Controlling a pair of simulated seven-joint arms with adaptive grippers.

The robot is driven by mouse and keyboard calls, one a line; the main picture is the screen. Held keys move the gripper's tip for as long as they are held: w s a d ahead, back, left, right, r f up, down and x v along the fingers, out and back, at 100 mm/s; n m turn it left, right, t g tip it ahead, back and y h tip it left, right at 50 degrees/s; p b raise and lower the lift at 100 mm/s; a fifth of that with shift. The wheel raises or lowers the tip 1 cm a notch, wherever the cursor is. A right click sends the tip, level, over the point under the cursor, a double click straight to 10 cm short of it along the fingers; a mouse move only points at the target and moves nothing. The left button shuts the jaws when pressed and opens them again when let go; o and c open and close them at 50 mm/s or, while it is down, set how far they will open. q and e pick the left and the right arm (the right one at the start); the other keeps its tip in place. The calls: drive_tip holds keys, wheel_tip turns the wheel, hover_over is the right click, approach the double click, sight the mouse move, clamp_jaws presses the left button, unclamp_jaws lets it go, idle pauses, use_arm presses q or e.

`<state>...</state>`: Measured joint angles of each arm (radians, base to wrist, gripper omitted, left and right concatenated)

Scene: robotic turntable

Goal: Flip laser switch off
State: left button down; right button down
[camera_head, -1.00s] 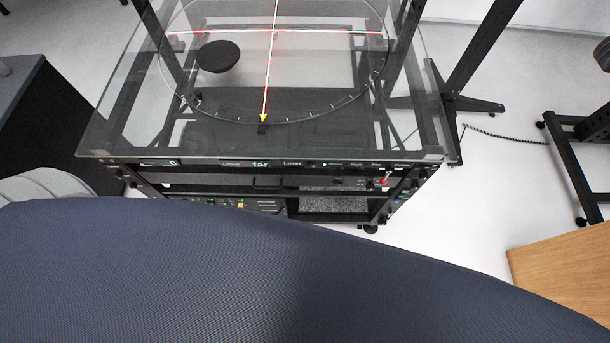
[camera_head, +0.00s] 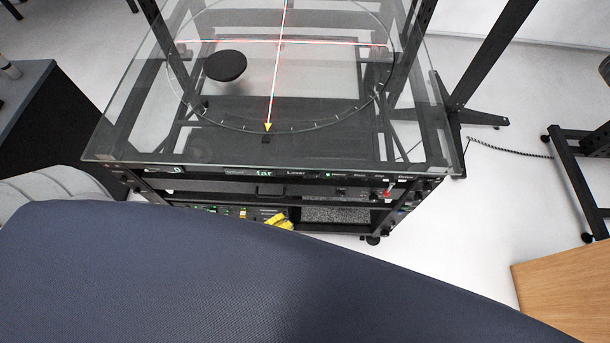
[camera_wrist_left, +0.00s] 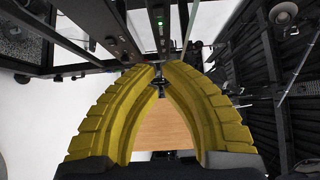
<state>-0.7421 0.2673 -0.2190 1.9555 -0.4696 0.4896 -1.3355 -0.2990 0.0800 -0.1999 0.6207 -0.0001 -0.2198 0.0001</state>
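The front panel (camera_head: 310,174) of the turntable rack has a label reading "Laser"; its switch is too small to make out. Red laser lines (camera_head: 340,42) cross on the glass top, so the laser is lit. My left gripper (camera_head: 278,221) shows as yellow fingertips low in front of the rack, below the panel, partly behind the dark blue surface. In the left wrist view its two yellow fingers (camera_wrist_left: 161,75) are close together with a narrow gap. A small dark thing shows between the tips, and I cannot tell if they touch it. My right gripper is not in view.
A black disc (camera_head: 226,66) is on the glass top (camera_head: 130,130). A red-tipped control (camera_head: 388,191) sticks out at the panel's right. A large dark blue surface (camera_head: 200,280) fills the foreground. A wooden surface (camera_head: 570,295) is at lower right.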

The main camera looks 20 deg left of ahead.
sight(314, 175)
use_arm(q)
drive_tip(key=shift+w+a+x, duration=0.25)
drive_tip(key=shift+a+x, duration=0.2)
drive_tip(key=shift+x, duration=1.65)
drive_tip(key=shift+w+a+x, duration=0.2)
drive_tip(key=shift+a+x, duration=0.2)
drive_tip(key=shift+x, duration=1.75)
drive_tip(key=shift+w+a+x, duration=0.25)
drive_tip(key=shift+a+x, duration=0.2)
drive_tip(key=shift+x, duration=1.65)
